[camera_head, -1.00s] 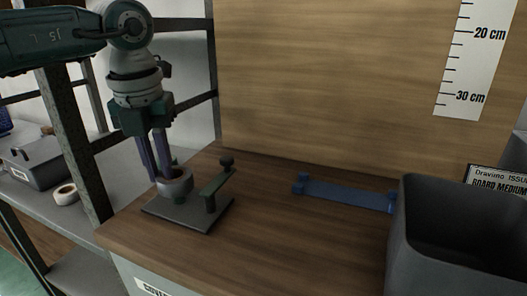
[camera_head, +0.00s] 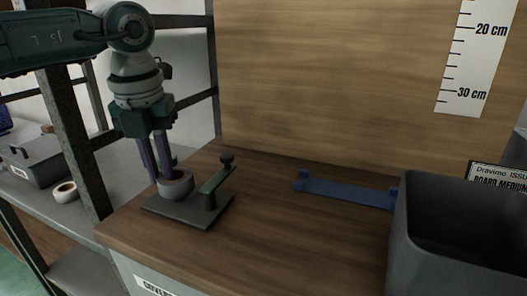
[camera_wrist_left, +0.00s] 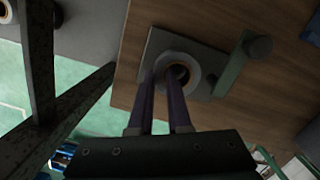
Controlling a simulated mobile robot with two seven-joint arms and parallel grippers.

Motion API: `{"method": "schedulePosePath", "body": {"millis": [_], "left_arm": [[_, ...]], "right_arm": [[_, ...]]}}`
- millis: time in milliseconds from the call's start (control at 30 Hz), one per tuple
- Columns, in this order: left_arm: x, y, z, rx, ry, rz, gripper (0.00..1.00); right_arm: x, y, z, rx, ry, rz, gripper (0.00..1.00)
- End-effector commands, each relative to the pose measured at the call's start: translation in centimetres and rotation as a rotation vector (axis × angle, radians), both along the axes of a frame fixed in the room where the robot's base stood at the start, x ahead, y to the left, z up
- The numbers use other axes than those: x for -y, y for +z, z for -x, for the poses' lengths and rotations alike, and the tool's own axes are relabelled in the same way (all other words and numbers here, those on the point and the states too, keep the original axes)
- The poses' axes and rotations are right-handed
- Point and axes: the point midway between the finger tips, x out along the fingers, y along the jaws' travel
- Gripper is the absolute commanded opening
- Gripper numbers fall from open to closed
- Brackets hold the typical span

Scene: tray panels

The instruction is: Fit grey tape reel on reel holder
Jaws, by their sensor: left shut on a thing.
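The grey tape reel (camera_head: 177,189) is a thick grey ring, low over the dark base plate of the reel holder (camera_head: 190,221). The holder also has an upright at its right with a slanted green arm (camera_head: 216,181) and a dark knob. My left gripper (camera_head: 165,179) points down and is shut on the reel's left side. In the left wrist view the reel (camera_wrist_left: 194,70) shows a brownish inner rim and a dark centre, over the holder plate (camera_wrist_left: 214,47). How far the reel sits on the holder's spindle is hidden. My right gripper is out of view.
A blue bracket (camera_head: 345,191) lies at the back of the wooden bench. A large dark bin (camera_head: 463,260) stands at the right. A rack post (camera_head: 85,150) and a shelf with a white tape roll (camera_head: 65,191) are at the left. The bench middle is clear.

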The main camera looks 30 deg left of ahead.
Motion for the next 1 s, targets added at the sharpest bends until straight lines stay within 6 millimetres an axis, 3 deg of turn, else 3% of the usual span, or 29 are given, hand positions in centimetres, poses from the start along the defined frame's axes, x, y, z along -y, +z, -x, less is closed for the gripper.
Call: {"method": "schedulePosePath", "body": {"millis": [367,400,500,767,1000], "left_arm": [[0.0,-0.9,0.0,0.000,0.000,0.000,0.00],[0.0,-0.8,0.0,0.000,0.000,0.000,0.18],[0.0,-0.8,0.0,0.000,0.000,0.000,0.29],[0.1,-0.7,0.0,0.001,-0.001,0.002,0.29],[0.1,1.4,0.2,0.000,-0.001,0.000,0.29]], "right_arm": [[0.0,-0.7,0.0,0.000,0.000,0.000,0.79],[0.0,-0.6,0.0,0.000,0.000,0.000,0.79],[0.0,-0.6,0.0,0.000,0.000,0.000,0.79],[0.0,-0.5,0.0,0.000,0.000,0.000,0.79],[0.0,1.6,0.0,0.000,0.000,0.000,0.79]]}}
